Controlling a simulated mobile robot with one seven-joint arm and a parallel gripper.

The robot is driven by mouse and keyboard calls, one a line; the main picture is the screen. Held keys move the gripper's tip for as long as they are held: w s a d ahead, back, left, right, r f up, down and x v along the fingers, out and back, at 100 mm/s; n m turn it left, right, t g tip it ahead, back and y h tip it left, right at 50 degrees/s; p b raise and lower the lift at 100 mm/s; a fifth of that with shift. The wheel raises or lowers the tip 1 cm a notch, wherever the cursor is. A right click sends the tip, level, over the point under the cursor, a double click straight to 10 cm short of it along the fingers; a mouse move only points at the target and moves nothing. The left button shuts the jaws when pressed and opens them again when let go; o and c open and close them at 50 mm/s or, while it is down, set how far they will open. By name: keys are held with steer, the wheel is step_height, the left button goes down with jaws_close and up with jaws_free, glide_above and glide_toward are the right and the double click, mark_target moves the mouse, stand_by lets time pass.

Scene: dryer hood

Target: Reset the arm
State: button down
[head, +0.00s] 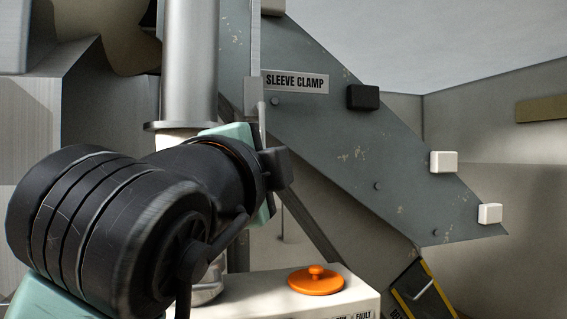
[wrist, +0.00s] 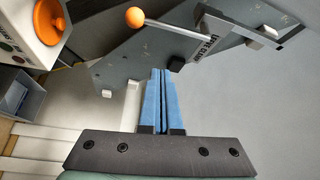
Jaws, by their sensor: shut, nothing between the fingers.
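My gripper (wrist: 161,74) shows in the wrist view as two blue fingers, shut together with nothing between them. The fingers point at the grey sloping panel (wrist: 130,60), and their tips appear close to a dark block (wrist: 177,63) on it; I cannot tell the gap. In the head view my arm, with black joints and teal links, fills the lower left in front of the panel (head: 330,140). The fingers cannot be made out there.
A lever (wrist: 180,28) with an orange ball end crosses the panel. A "SLEEVE CLAMP" label (head: 295,82), a black block (head: 362,97) and white blocks (head: 443,162) are on the panel. A white box (head: 262,296) with an orange knob (head: 316,281) stands below, near my arm.

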steer(key=s+d+f+n+t+y+b, duration=0.1)
steer(key=s+f+n+t+y+b, duration=0.1)
steer(key=s+n, duration=0.5)
steer(key=s+d+f+n+t+y+b, duration=0.2)
steer(key=s+f+n+t+b, duration=0.2)
steer(key=n, duration=0.7)
steer(key=s+t, duration=0.2)
steer(key=s, duration=0.1)
steer(key=shift+s+t, duration=0.3)
